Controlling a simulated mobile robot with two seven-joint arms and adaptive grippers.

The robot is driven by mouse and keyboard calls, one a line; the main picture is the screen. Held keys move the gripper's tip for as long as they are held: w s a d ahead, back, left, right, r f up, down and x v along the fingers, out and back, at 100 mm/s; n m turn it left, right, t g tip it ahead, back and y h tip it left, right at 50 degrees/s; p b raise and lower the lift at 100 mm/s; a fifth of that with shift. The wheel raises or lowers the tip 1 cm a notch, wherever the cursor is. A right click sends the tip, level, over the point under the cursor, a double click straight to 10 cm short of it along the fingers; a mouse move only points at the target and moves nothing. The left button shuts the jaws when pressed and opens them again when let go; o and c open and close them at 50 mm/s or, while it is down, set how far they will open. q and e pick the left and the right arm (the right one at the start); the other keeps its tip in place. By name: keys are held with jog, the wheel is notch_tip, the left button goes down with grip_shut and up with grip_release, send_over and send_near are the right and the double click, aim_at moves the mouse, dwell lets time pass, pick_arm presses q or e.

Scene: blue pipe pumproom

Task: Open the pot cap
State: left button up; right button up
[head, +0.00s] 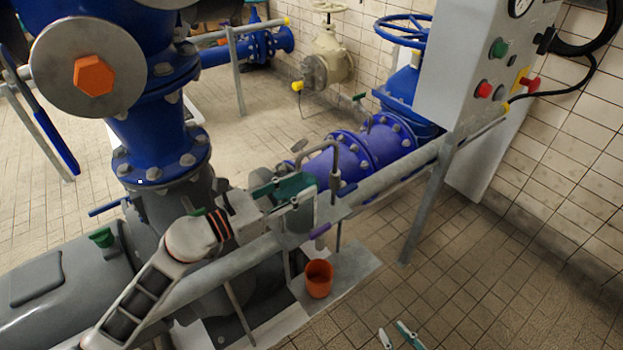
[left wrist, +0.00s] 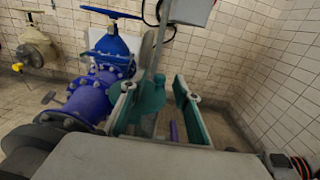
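An orange pot (head: 318,279) stands upright on a grey plinth beside the pipework in the head view. Its top looks darker, and I cannot tell a separate cap on it. My left gripper (head: 298,190) is above the pot and slightly to its left, beside a bent grey pipe. In the left wrist view its teal fingers (left wrist: 168,100) are apart, with a grey post and a purple handle (left wrist: 174,131) showing between or behind them. My right gripper (head: 398,337) shows only its fingertips at the bottom edge; they are apart, with only floor between them.
A grey rail (head: 390,166) runs from the control cabinet (head: 480,75) past the left gripper. Blue flanged pipes (head: 360,150) lie behind it. A purple handle (head: 320,231) hangs above the pot. The tiled floor at right is clear.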

aim_at(311, 180)
pick_arm(q)
jog(key=shift+x, duration=1.85)
grip_shut()
